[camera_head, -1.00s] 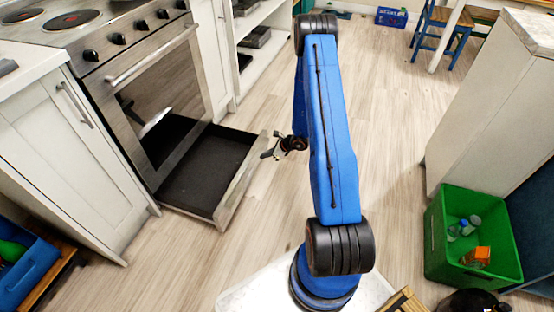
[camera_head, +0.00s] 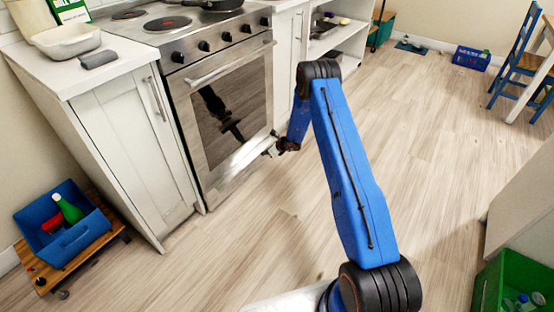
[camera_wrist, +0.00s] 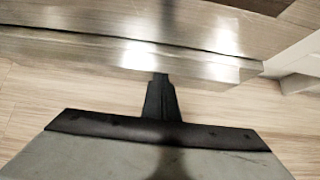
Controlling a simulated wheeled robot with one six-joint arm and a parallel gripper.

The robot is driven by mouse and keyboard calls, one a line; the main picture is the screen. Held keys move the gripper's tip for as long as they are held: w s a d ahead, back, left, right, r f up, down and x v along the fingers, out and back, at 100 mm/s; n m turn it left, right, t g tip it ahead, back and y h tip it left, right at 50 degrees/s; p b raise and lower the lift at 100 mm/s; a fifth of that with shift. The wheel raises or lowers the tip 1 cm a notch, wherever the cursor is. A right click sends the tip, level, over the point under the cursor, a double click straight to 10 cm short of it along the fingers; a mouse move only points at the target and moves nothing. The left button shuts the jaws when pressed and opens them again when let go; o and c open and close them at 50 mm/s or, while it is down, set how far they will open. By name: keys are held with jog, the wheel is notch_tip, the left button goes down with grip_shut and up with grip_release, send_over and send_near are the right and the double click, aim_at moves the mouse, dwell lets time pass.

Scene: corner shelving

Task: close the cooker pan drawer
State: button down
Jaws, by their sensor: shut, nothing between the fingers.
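The cooker (camera_head: 222,95) stands between white cabinets on the left. Its steel pan drawer front (camera_head: 238,163) is at the bottom, under the oven door, and looks flush or nearly flush with it; no dark drawer inside shows. In the wrist view the steel drawer front (camera_wrist: 205,65) runs across the upper part, with a thin dark line above it. My gripper (camera_head: 272,152) is low in front of the drawer's right part. In the wrist view my gripper (camera_wrist: 160,80) is shut and empty, its tip at the drawer front's lower edge; I cannot tell whether it touches.
A blue crate (camera_head: 90,238) with a green bottle sits on a wooden dolly at the left. A green crate (camera_head: 488,285) is at the lower right. A blue chair (camera_head: 515,62) stands at the far right. The wooden floor (camera_head: 420,150) between is clear.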

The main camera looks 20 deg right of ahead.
aim_at(259, 151)
jog(key=shift+w+a, duration=0.95)
jog(key=shift+w, duration=0.25)
jog(key=shift+w+a+r, duration=0.1)
jog(key=shift+w+r, duration=0.1)
jog(key=shift+w+a, duration=0.1)
